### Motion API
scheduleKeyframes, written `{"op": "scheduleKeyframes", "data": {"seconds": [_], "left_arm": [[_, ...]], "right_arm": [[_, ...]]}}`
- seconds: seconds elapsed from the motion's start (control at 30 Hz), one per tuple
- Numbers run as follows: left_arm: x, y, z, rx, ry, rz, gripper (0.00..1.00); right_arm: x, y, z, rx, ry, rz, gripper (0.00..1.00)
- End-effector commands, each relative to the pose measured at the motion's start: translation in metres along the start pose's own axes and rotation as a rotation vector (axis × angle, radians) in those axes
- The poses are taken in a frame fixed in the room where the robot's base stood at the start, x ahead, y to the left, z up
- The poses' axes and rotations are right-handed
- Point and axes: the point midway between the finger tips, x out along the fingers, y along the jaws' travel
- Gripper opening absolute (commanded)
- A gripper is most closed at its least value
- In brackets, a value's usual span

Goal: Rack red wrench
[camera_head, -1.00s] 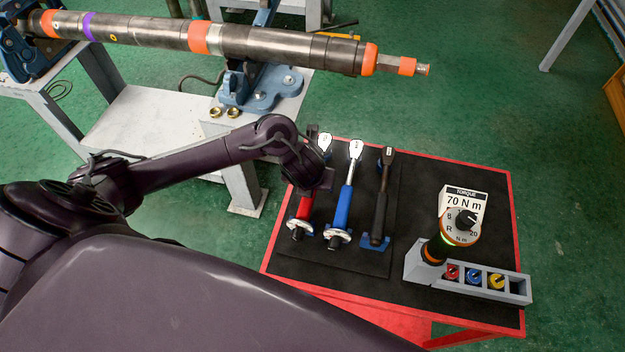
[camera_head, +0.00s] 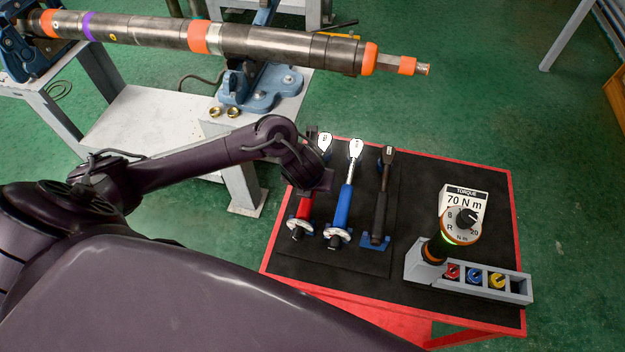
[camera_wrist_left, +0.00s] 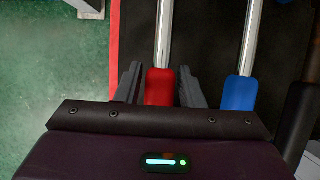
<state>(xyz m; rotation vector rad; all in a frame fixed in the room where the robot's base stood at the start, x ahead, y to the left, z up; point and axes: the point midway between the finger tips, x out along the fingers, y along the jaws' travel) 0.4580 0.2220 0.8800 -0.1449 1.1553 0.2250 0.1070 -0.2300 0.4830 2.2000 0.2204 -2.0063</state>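The red wrench (camera_head: 304,207) lies in the leftmost place on the dark mat, between its blue supports, its silver head towards the back. My left gripper (camera_wrist_left: 160,72) is over its handle. In the left wrist view, the two dark fingers stand on either side of the red handle (camera_wrist_left: 160,88), with a narrow gap at the tips, so the gripper looks open around it. In the head view my left wrist hides part of the wrench and the fingers. My right gripper is not in view.
The blue wrench (camera_head: 341,207) lies close to the right, then a black wrench (camera_head: 381,200). A grey socket holder (camera_head: 416,262) and a torque sign (camera_head: 466,197) stand at the table's right. A long pipe (camera_head: 270,47) in vises crosses the back.

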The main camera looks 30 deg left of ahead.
Motion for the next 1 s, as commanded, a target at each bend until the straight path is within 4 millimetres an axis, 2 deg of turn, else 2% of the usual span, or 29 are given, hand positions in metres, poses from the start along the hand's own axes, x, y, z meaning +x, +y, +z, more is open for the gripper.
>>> {"op": "scheduleKeyframes", "data": {"seconds": [0.03,0.1,0.43,0.8,1.0], "left_arm": [[0.0,0.0,0.0,0.0,0.0,0.0,0.42],[0.0,0.0,0.0,0.0,-0.001,-0.001,0.51],[-0.004,0.0,0.001,0.001,0.0,-0.001,0.52],[-0.065,-0.001,0.003,0.001,-0.003,-0.003,0.52],[-0.078,0.0,0.001,0.0,-0.001,-0.001,0.52]], "right_arm": [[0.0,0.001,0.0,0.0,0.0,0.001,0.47],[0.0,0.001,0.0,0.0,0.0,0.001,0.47],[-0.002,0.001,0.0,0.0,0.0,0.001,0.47],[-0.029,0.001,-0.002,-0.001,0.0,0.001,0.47],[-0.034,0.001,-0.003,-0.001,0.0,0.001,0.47]]}}
